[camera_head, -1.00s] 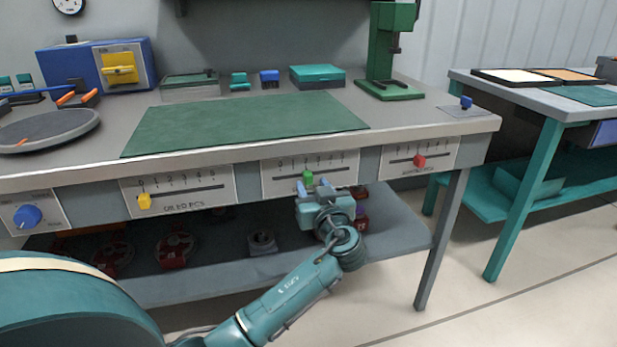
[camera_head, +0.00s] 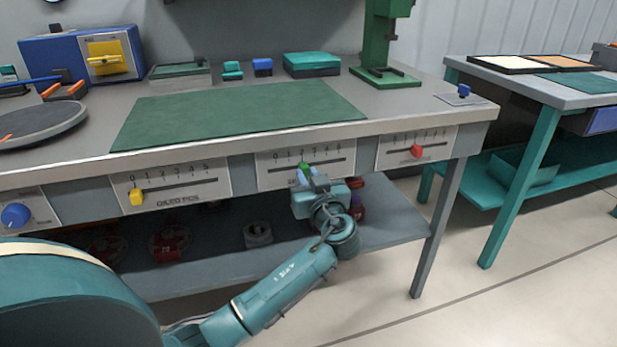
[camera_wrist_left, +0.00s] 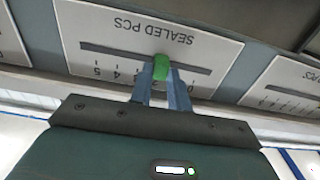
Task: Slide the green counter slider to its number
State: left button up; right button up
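The green counter slider (camera_head: 304,169) sits in the slot of the "SEALED PCS" plate (camera_head: 345,155) on the bench front. In the left wrist view the plate shows upside down, with the green slider (camera_wrist_left: 161,67) right of the digits 5 and 4. The nearest digits are partly hidden by my fingers. My left gripper (camera_head: 313,175) is at the plate from below. Its two fingers (camera_wrist_left: 163,84) lie on either side of the slider, tips close against it, and look shut on it. My right gripper is not in view.
A yellow slider (camera_head: 136,197) is on the plate to the left and a red slider (camera_head: 416,151) on the plate to the right. A blue knob (camera_head: 15,216) is at far left. The lower shelf (camera_head: 390,220) lies beneath my gripper.

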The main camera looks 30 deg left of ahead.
aim_at(274, 170)
pick_arm(q)
grip_shut()
jog(key=s+a, duration=0.4)
jog(key=shift+s+a, duration=0.15)
jog(key=shift+s, duration=0.25)
jog(key=o, duration=0.6)
grip_release()
jog(key=shift+s, duration=0.1)
jog(key=shift+b, duration=0.3)
